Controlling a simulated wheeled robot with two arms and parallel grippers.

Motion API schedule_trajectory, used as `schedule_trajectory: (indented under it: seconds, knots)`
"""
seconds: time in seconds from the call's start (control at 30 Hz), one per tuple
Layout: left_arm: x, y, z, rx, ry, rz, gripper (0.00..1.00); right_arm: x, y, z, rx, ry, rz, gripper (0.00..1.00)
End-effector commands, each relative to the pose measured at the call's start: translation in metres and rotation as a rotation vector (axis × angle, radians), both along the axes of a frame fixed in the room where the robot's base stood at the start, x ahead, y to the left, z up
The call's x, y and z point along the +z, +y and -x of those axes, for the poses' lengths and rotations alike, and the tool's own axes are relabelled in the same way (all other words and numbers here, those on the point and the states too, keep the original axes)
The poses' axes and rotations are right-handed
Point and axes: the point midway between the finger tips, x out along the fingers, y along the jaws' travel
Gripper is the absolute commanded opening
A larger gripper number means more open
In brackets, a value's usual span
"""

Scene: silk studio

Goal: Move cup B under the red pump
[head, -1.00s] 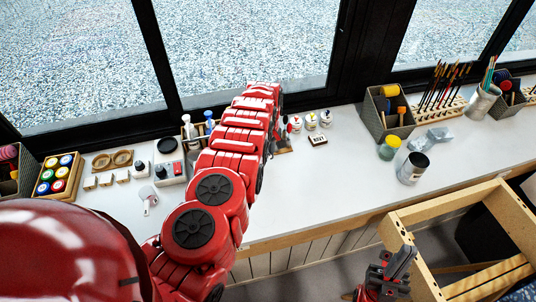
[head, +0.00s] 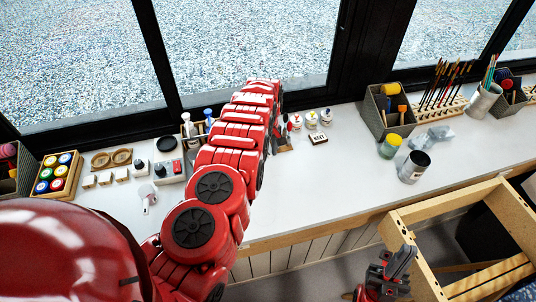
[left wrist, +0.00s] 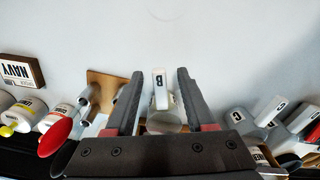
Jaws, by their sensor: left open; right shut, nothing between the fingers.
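Cup B (left wrist: 164,123) is a pale cup whose white handle (left wrist: 160,90) carries the letter B. In the left wrist view its handle lies between the fingers of my open left gripper (left wrist: 160,75), with a gap on both sides. The cup's lower part is partly hidden by the gripper body. A red round part (left wrist: 55,137), perhaps of the red pump, shows left of the gripper beside white labelled bottles. In the head view my left arm hides the cup and most of the left gripper. My right gripper (head: 390,267) is shut and empty, low in front of the counter.
A NAVY block (head: 318,138) and small white bottles (head: 311,120) stand right of my left arm. Other lettered handles (left wrist: 280,112) crowd the right of the wrist view. A grey caddy (head: 388,112) and metal can (head: 414,167) stand farther right. The counter's middle is clear.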

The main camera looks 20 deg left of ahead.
Motion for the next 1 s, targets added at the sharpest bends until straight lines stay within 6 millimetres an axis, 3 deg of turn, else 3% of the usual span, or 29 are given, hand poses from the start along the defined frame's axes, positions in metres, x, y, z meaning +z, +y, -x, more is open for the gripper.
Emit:
schedule_trajectory:
  seconds: [0.43, 0.47, 0.5, 0.57, 0.7, 1.0]
  knots:
    - [0.075, -0.001, -0.002, -0.002, -0.008, 0.003, 0.54, -0.026, 0.000, 0.000, 0.000, 0.000, 0.000, 0.00]
    - [0.083, -0.002, -0.002, -0.003, -0.008, 0.002, 0.54, -0.026, 0.000, 0.000, 0.000, 0.000, 0.000, 0.00]
    - [0.101, -0.004, -0.002, -0.006, -0.007, 0.001, 0.54, -0.011, 0.000, 0.000, 0.000, 0.001, 0.000, 0.00]
    - [0.115, -0.004, -0.001, -0.005, -0.004, 0.002, 0.54, -0.003, 0.000, 0.000, 0.000, 0.000, 0.000, 0.00]
    - [0.140, -0.003, -0.001, -0.004, -0.006, 0.000, 0.54, -0.001, 0.000, 0.000, 0.000, 0.000, 0.000, 0.00]
    - [0.163, -0.001, 0.000, -0.002, -0.001, 0.001, 0.54, -0.009, 0.000, 0.000, 0.000, 0.000, 0.000, 0.00]
